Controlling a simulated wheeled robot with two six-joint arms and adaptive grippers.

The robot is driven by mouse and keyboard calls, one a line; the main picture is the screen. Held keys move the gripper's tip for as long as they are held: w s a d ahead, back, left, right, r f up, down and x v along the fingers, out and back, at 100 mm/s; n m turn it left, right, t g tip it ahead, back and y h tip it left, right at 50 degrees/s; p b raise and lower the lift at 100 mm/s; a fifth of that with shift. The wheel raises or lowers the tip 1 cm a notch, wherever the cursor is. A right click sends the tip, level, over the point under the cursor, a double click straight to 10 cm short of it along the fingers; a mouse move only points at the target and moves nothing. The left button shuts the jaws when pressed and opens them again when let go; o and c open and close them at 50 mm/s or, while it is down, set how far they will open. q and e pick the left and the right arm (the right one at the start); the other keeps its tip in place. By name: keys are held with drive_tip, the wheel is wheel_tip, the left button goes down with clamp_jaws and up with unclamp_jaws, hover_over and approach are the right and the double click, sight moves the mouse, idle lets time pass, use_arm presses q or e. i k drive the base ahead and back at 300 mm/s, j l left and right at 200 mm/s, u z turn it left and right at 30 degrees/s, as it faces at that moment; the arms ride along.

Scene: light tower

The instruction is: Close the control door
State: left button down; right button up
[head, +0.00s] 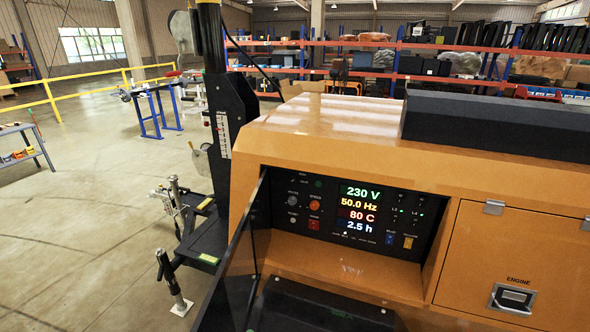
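The control door (236,275) is a dark panel at the left edge of the control recess in the orange light tower housing (340,130). It stands open, swung out towards me, and I see it nearly edge-on. Its lower end runs out of the picture. The control panel (340,215) behind it is uncovered, with lit readouts of 230 V, 50.0 Hz, 80 C and 2.5 h, and several knobs and switches. Neither of my grippers is in the head view, so I cannot see where they are relative to the door.
A closed engine door (510,260) with a latch is to the right of the recess. The black mast (212,60) and an outrigger jack (173,283) stand left of the housing. The floor (70,240) at the left is mostly clear. Shelves line the back.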

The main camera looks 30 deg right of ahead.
sight(227, 306)
drive_tip(key=z, duration=0.85)
drive_tip(key=i+j+z, duration=0.15)
drive_tip(key=j+z, duration=0.2)
drive_tip(key=j, duration=0.55)
drive_tip(key=j+z, duration=0.35)
drive_tip(key=j, duration=0.55)
drive_tip(key=i+j, duration=0.05)
